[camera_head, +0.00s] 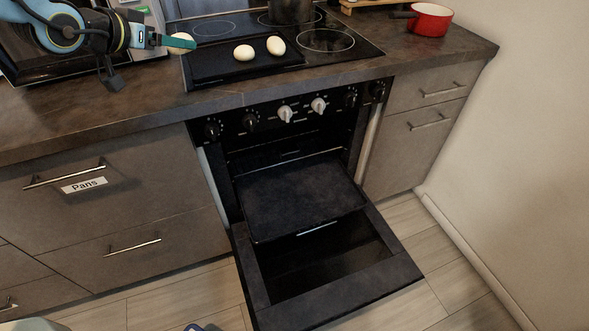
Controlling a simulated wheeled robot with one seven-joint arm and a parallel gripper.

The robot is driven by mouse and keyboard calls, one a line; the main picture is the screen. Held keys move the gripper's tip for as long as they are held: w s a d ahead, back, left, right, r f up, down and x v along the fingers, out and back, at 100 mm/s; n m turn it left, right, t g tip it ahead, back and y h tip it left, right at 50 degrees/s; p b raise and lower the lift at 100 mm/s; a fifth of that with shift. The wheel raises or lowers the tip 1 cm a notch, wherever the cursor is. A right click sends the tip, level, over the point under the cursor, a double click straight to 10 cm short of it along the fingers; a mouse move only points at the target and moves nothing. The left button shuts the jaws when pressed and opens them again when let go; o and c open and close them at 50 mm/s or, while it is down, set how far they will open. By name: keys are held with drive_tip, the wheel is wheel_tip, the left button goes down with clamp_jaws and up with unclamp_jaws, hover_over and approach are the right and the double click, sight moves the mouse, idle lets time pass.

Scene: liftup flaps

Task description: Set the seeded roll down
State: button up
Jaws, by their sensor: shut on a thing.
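My gripper (176,42) is at the upper left, over the left edge of the dark flat tray (215,69) on the cooktop. It is shut on a pale rounded roll (182,35), which is partly hidden behind the teal fingers. I cannot make out seeds on it. I cannot tell whether the roll touches the tray or the counter. Two more pale rolls lie on the tray, one near its middle (243,53) and one further right (276,45).
The oven door (340,300) hangs open, with a dark oven tray (295,198) pulled partly out. A dark pot (290,11) stands on the cooktop (343,50). A red saucepan (431,19) stands at the right. Bare worktop (100,112) lies at the front left.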

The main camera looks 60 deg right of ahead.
drive_tip(key=w+a+f+n+t+y, duration=0.3)
drive_tip(key=w+a, duration=0.7)
drive_tip(key=a, duration=0.6)
drive_tip(key=w+a+f+n+t+y, duration=0.4)
drive_tip(key=w+a+n, duration=0.4)
drive_tip(key=a, duration=0.9)
drive_tip(key=w+a+f+n+t+y, duration=0.3)
drive_tip(key=w+a, duration=0.8)
drive_tip(key=a, duration=0.6)
drive_tip(key=f+n+y, duration=0.1)
drive_tip(key=n+y, duration=0.1)
drive_tip(key=shift+w+a+n+t, duration=0.25)
drive_tip(key=shift+w+n+t, duration=0.05)
drive_tip(key=shift+t, duration=0.1)
